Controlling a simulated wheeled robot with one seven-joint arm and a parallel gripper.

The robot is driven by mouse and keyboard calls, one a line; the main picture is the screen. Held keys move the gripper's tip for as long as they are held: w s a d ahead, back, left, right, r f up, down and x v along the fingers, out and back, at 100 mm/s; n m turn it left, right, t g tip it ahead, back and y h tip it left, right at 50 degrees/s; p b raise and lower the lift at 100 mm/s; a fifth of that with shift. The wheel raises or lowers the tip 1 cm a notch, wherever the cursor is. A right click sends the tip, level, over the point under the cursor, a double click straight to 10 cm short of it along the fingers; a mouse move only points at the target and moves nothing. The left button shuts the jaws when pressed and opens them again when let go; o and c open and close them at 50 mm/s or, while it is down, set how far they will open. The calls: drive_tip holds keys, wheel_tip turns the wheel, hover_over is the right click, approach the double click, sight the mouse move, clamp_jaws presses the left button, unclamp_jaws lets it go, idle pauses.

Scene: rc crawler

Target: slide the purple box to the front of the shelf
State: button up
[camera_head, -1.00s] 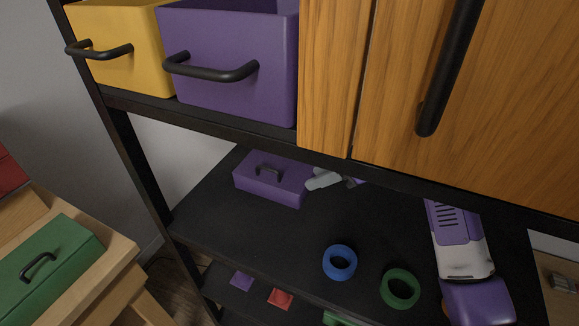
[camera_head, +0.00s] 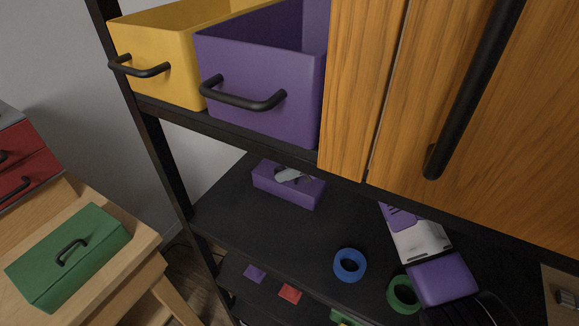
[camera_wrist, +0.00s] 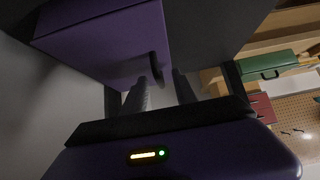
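The purple box (camera_head: 268,186) lies on the black shelf (camera_head: 240,225) below the upper bins, toward its back left. In the wrist view the purple box (camera_wrist: 105,42) fills the upper left, and its dark handle (camera_wrist: 154,68) shows edge-on.
A blue ring (camera_head: 350,264) and a green ring (camera_head: 402,295) lie on the shelf near my arm. A purple bin (camera_head: 255,75), a yellow bin (camera_head: 155,60) and a wooden cabinet (camera_head: 450,110) hang over it. A green toolbox (camera_head: 70,255) sits on the wooden table at left.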

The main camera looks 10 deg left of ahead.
clamp_jaws()
idle(1.4)
